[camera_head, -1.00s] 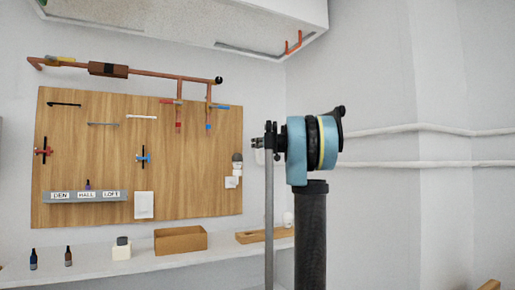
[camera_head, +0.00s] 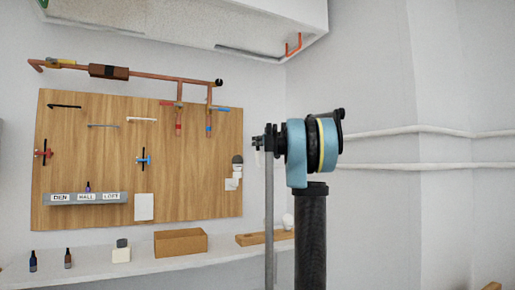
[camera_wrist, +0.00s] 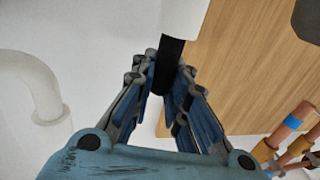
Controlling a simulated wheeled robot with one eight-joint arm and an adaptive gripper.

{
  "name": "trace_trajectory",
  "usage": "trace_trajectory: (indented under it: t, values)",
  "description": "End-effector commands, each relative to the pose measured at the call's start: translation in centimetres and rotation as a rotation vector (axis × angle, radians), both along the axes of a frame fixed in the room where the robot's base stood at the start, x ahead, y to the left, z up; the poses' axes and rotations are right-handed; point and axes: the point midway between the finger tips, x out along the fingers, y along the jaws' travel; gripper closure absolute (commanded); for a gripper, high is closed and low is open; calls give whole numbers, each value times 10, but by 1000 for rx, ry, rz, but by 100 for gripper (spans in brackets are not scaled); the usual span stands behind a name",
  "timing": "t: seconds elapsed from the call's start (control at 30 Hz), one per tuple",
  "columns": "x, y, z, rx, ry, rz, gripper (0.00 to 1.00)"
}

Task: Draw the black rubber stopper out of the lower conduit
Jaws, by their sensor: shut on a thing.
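In the wrist view, my gripper (camera_wrist: 166,88) is shut on the black rubber stopper (camera_wrist: 168,62), a dark strip between the blue-padded fingers. The stopper's far end meets the open end of a white conduit (camera_wrist: 183,18). I cannot tell how much of it sits inside. In the head view, two white conduits run along the wall, the upper one (camera_head: 425,129) and the lower one (camera_head: 425,166). Their left ends are hidden behind my arm. The fingertips and the stopper cannot be made out there.
A wooden board (camera_head: 100,135) with copper pipes (camera_head: 150,73) stands left of my arm. A white shelf (camera_head: 200,261) below holds bottles and a wooden box (camera_head: 180,242). In the wrist view, a white elbow pipe (camera_wrist: 35,85) is at left and copper pipes (camera_wrist: 290,120) at lower right.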

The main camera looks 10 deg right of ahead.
Motion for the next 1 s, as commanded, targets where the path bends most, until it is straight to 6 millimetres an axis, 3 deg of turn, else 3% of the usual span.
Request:
trace_trajectory:
  t: [0.63,1.0]
  values:
    - [0,0,21,0,0,0,100]
    - [0,0,22,0,0,0,100]
